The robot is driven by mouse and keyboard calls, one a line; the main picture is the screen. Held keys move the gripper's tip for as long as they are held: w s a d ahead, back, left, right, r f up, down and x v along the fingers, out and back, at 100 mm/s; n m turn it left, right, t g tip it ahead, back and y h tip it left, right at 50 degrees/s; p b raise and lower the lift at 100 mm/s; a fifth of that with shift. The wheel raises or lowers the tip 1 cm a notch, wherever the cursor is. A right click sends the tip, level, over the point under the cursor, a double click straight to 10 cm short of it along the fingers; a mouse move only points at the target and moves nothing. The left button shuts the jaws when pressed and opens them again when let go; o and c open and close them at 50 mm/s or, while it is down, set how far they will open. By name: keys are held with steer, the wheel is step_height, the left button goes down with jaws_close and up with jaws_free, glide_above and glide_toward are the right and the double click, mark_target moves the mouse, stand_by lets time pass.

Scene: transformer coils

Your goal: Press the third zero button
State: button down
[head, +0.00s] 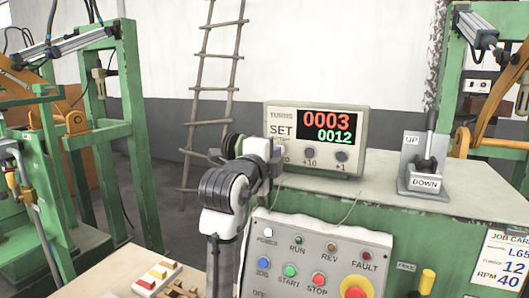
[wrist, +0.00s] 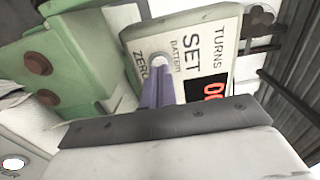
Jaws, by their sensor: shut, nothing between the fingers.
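The counter box (head: 283,115) stands on the green bench, with 0003 in red and 0012 in green on its display (head: 327,126). The +10 button (head: 310,153) and +1 button (head: 341,156) show along its lower edge. My gripper (wrist: 158,72) is shut and empty, in front of the box's lower left part, which it hides in the head view. In the wrist view the box appears turned on its side. Its ZERO label (wrist: 140,66) is beside a round pale button (wrist: 158,60), right at my fingertips. I cannot tell whether they touch it.
A sloping control panel (head: 320,250) with lamps and a red stop knob (head: 356,288) stands below the box. An UP/DOWN lever (head: 428,155) stands to the right. The bench top (head: 390,185) between is mostly clear. Green machine frames stand left and right.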

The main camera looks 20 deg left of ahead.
steer(key=shift+w, duration=0.65)
